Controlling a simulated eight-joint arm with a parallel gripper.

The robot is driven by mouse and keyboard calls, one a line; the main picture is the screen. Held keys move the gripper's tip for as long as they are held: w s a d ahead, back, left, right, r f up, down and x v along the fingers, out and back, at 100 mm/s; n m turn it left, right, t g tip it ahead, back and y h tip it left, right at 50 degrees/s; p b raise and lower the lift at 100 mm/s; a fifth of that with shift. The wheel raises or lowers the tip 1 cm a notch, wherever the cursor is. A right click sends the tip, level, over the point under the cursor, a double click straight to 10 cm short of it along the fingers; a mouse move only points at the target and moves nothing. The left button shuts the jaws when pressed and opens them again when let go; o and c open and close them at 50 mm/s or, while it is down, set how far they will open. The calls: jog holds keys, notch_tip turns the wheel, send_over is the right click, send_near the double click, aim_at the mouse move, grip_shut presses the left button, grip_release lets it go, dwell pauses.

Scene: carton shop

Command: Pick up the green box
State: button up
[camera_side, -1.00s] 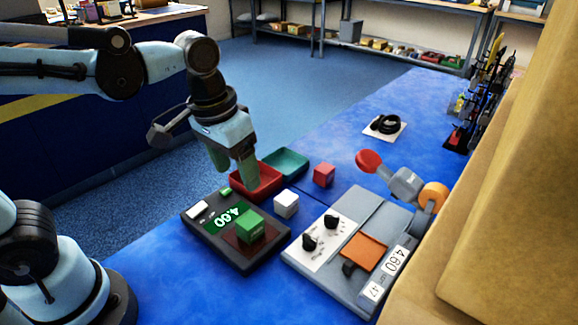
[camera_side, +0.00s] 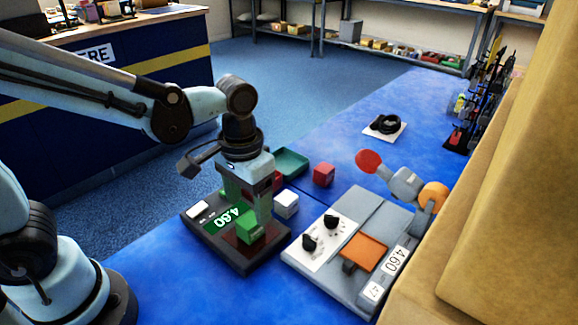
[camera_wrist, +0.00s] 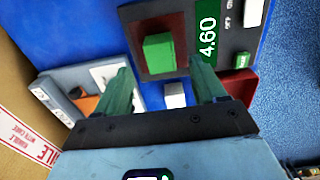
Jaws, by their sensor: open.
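The green box (camera_side: 249,228) sits on the dark red plate (camera_side: 232,240) of a black scale (camera_side: 264,262) whose green display reads 4.60. In the wrist view the green box (camera_wrist: 158,53) is ahead of and between my fingers, apart from them. My gripper (camera_side: 248,205) is open and empty, pointing down just above and behind the box in the side view. Its green fingers also show in the wrist view (camera_wrist: 162,85). My gripper hides most of the red tray (camera_side: 279,180).
A white box (camera_side: 286,204) stands close right of the scale, and a red box (camera_side: 323,174) lies farther back. A green tray (camera_side: 292,162) is behind. A grey machine (camera_side: 345,245) with knobs and an orange plate stands at right.

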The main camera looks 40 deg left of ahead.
aim_at(249, 220)
jog(key=shift+f, duration=2.65)
jog(key=shift+c, duration=0.4)
jog(key=c, duration=1.1)
jog(key=shift+o, duration=0.2)
jog(key=shift+r, duration=0.15)
